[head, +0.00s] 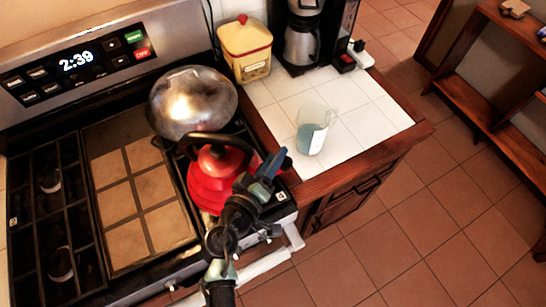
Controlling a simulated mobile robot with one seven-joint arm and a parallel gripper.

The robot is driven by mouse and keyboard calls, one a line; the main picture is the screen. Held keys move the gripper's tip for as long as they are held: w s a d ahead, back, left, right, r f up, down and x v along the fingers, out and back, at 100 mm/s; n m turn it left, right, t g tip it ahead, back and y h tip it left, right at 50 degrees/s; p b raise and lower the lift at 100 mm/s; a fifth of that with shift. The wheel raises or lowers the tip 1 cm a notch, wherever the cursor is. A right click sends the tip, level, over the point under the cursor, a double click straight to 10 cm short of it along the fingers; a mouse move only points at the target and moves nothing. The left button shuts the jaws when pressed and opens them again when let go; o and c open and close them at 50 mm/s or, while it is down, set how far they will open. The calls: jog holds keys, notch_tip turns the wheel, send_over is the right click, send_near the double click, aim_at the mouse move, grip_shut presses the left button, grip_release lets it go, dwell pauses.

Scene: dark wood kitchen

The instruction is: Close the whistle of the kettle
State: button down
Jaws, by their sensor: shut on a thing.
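The red kettle (206,188) with its black arched handle stands on the front right of the stove. My gripper (272,166) is at the kettle's right side, by its spout, with its blue-grey fingers shut on a small part there that looks like the whistle. The fingers and wrist hide most of the spout and whistle, so I cannot tell whether the whistle is open or closed. My arm comes up from the bottom of the picture and covers the lower right of the kettle.
A silver domed pot or lid (193,100) sits just behind the kettle. The white-tiled counter (360,125) on the right holds a jug of blue liquid (313,130), a yellow canister (246,48) and a coffee maker (303,35). The floor at the right is open.

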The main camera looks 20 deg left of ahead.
jog(key=m, duration=0.1)
jog(key=m+g+y+p, duration=0.1)
jog(key=shift+s+d+m, duration=0.1)
jog(key=shift+d+m, duration=0.1)
jog(key=shift+m, duration=0.1)
jog(key=shift+d+r+m+g+y+p, duration=0.1)
jog(key=shift+r+m+g+y+p, duration=0.1)
jog(key=shift+m+y+p, duration=0.3)
jog(key=shift+r+m+g+y+p, duration=0.1)
jog(key=shift+m+g+y+p, duration=0.1)
jog(key=shift+m+p, duration=0.35)
jog(key=m+y+p, duration=0.1)
jog(key=p, duration=0.2)
jog(key=shift+d+f, duration=0.1)
jog(key=shift+f+m+g+p, duration=0.1)
jog(key=shift+m+g+p, duration=0.2)
jog(key=shift+m+p, duration=0.35)
jog(key=shift+f+y, duration=0.15)
jog(key=shift+y, duration=0.25)
jog(key=c, duration=0.6)
grip_release()
jog(key=shift+o, duration=0.6)
jog(key=shift+d, duration=0.1)
